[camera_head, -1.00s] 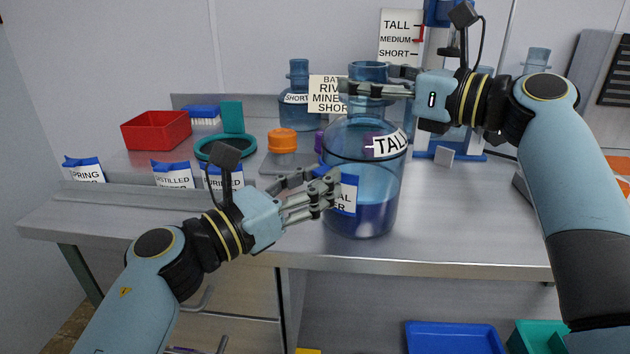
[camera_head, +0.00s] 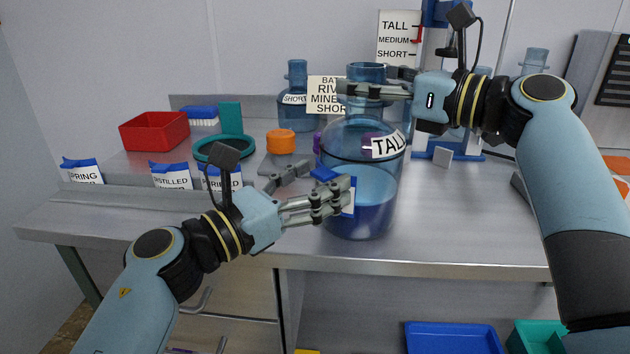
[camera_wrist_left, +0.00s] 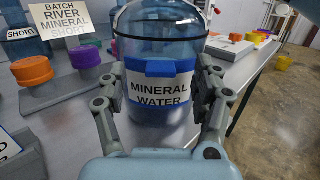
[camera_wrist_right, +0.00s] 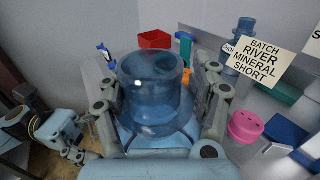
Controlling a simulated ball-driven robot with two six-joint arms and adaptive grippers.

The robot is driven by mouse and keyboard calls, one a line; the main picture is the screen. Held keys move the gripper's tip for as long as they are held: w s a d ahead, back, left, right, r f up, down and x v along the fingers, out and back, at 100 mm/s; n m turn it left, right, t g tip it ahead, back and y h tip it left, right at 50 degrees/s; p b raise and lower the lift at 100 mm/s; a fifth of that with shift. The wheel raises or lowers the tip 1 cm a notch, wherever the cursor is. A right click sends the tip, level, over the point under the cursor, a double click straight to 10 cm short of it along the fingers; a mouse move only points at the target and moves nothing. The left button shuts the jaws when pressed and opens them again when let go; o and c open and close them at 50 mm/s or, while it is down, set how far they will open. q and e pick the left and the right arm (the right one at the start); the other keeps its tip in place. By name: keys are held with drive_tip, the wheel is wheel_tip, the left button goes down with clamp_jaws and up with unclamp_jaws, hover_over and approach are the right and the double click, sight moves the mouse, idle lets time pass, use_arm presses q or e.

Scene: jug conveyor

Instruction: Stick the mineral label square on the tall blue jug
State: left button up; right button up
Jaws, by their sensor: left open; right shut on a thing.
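The tall blue jug (camera_head: 370,215) stands at the bench's front edge, with a white TALL tag (camera_head: 387,145) on its shoulder. My right gripper (camera_head: 345,88) is shut on its neck; the right wrist view also shows the neck (camera_wrist_right: 150,90) between the fingers. The mineral label (camera_wrist_left: 160,88), white with blue strips above and below, is against the jug's front in the left wrist view and looks nearly level. I cannot tell whether it is fully stuck. My left gripper (camera_head: 340,195) is open, its fingers at either side of the label, partly hiding it in the head view.
Behind stand a short jug (camera_head: 296,115), a batch sign (camera_head: 325,95) and an orange cap (camera_head: 281,141). A red bin (camera_head: 155,131) and other labels (camera_head: 172,176) are at left.

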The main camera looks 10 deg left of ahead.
use_arm(q)
drive_tip(key=shift+o, duration=0.6)
drive_tip(key=shift+s+a+r, duration=0.35)
drive_tip(key=shift+r, duration=0.45)
drive_tip(key=shift+s+a+r, duration=0.35)
drive_tip(key=shift+s+r, duration=0.05)
drive_tip(key=shift+r, duration=0.45)
drive_tip(key=shift+s+a+r, duration=0.35)
drive_tip(key=shift+r, duration=0.45)
use_arm(e)
drive_tip(key=o, duration=1.4)
